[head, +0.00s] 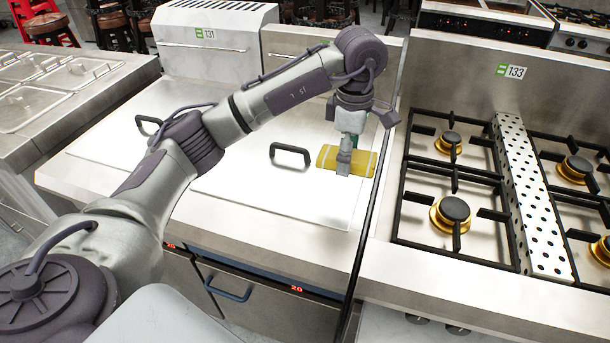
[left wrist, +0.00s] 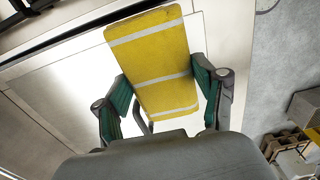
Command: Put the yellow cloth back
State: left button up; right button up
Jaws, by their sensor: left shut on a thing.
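The yellow cloth (head: 364,162) is a flat folded pad, and pale stripes show across it in the left wrist view (left wrist: 152,65). My left gripper (head: 344,165) is shut on the cloth near its middle. In the left wrist view the green-lined fingers (left wrist: 163,98) press on its two long sides. The cloth appears held above the right end of the steel lid with a black handle; the exact gap is hard to tell. My right gripper is in neither view.
A gas range (head: 470,278) with several burners and black grates stands right of the lids. Two black lid handles (head: 290,154) stick up from the steel tops. A counter with lidded pans (head: 62,76) is at far left. The lid's front is bare.

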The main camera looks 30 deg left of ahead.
pick_arm(q)
jog(key=p, duration=0.2)
send_near(295, 190)
jog(key=d, duration=0.3)
jog(key=shift+w+d+f, duration=0.1)
jog(key=shift+d, duration=0.05)
jog(key=a+f, duration=0.2)
jog(key=shift+a+p, duration=0.3)
jog(key=shift+p, duration=0.1)
jog(key=shift+a+f, duration=0.25)
jog(key=f, duration=0.1)
jog(key=f+p, duration=0.1)
jog(key=f, duration=0.1)
jog(key=shift+s+a+f, duration=0.1)
jog(key=shift+s+f, duration=0.1)
jog(key=shift+f, duration=0.1)
jog(key=shift+f+p, duration=0.25)
jog(key=shift+p, duration=0.05)
jog(key=shift+f+b, duration=0.2)
jog(key=shift+b, duration=0.1)
jog(key=o, duration=1)
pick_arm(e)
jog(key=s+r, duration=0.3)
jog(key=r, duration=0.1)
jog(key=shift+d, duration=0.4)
